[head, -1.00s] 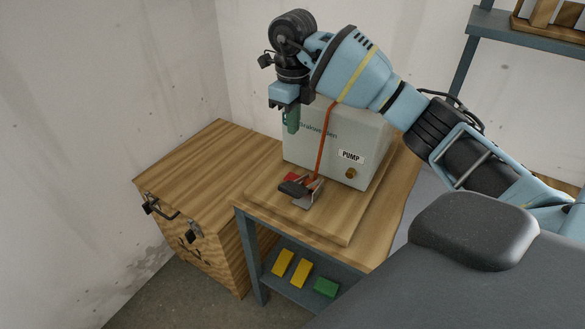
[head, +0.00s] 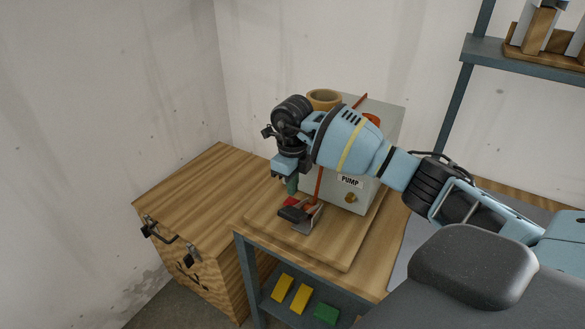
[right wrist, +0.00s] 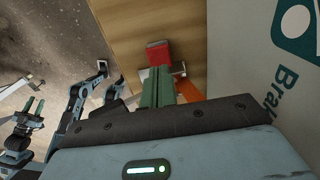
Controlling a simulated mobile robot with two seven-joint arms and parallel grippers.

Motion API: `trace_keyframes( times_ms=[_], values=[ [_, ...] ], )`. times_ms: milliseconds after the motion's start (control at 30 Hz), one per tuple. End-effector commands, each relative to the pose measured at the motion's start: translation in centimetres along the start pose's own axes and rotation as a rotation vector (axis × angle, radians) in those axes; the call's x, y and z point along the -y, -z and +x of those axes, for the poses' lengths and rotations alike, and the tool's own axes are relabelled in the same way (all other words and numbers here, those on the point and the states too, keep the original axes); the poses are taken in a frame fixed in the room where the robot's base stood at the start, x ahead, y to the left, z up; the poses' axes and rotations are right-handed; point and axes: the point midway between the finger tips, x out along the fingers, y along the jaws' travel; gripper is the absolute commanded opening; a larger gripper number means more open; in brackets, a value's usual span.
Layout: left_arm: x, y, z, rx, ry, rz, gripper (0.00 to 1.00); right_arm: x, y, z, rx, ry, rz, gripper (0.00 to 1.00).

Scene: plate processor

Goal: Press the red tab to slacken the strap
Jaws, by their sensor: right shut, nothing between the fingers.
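The red tab (head: 289,202) sits on the strap's buckle, beside its black lever (head: 293,214), on the wooden board in front of the pump. The orange-red strap (head: 318,185) rises from the buckle over the pump (head: 375,175). My right gripper (head: 292,188) points down, shut and empty, just above the tab; a gap or contact is hard to tell in the head view. In the right wrist view its green fingers (right wrist: 158,88) are together and the red tab (right wrist: 158,53) shows just past their tips. My left gripper (right wrist: 35,106) shows small at the left there, its two fingers apart.
A wooden crate (head: 195,190) with metal latches stands left of the table. Yellow and green blocks (head: 326,313) lie on the table's lower shelf. A wall shelf (head: 520,62) is at the upper right. The board's front is clear.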

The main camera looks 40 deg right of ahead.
Motion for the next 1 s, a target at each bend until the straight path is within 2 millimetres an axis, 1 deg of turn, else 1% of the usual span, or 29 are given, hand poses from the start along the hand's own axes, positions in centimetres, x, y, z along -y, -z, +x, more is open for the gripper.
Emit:
trace_keyframes(
  times_ms=[100, 200, 367, 667, 767, 900, 1000],
  values=[
    [0.0, 0.1, -0.1, -0.002, 0.0, 0.0, 0.36, -0.1, 0.0, 1.5, -0.001, -0.002, 0.0, 0.0],
    [0.0, 0.1, -0.1, -0.002, 0.0, 0.0, 0.36, -0.1, 0.0, 2.3, 0.001, -0.001, 0.0, 0.0],
    [0.0, 0.1, -0.2, -0.001, 0.0, 0.0, 0.36, 0.0, 0.0, 2.9, 0.001, 0.0, 0.0, 0.0],
    [0.0, 0.1, -0.2, -0.001, 0.0, 0.0, 0.36, 0.0, 0.0, 3.0, 0.001, 0.0, 0.0, 0.0],
    [0.0, -0.3, -0.1, 0.005, 0.0, -0.001, 0.36, 0.0, 0.0, 3.7, -0.001, -0.001, 0.0, 0.0],
    [-0.1, -1.0, 0.2, 0.016, -0.002, -0.003, 0.36, 0.0, 0.1, 5.6, -0.004, -0.001, 0.0, 0.0],
    [-0.1, -0.9, 0.2, 0.015, -0.002, -0.003, 0.36, -0.1, 0.1, 5.8, -0.005, -0.001, 0.0, 0.0]
  ],
)
